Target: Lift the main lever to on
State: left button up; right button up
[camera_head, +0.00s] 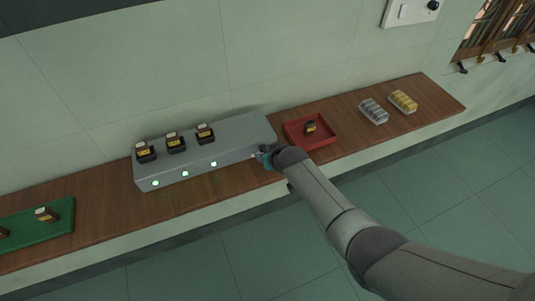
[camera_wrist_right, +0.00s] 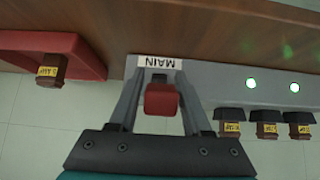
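The grey bench unit (camera_head: 235,134) stands on the wooden shelf, with its right end at my right gripper (camera_head: 267,157). In the right wrist view, which is upside down, a white MAIN label (camera_wrist_right: 160,62) sits on the unit. Below it in that picture is the main lever's red handle (camera_wrist_right: 161,99). My right gripper's fingers (camera_wrist_right: 160,82) are open, one on each side of the handle, with a gap visible on both sides. The gripper hides the lever in the head view. I cannot tell the lever's exact angle. My left gripper is out of view.
Three dark fuses (camera_head: 176,144) sit on the unit above three lit green lamps (camera_head: 185,173). A red tray (camera_head: 322,142) holding one fuse (camera_head: 310,128) is just right of the unit. Clear and yellow packs lie further right. A green mat (camera_head: 62,225) is at far left.

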jog(key=shift+o, duration=1)
jog(key=shift+s+d+r+p, duration=0.1)
jog(key=shift+s+r+p, duration=0.25)
jog(key=shift+r, duration=0.05)
jog(key=p+v, duration=0.3)
jog(key=v, duration=1.1)
jog(key=shift+p, duration=0.4)
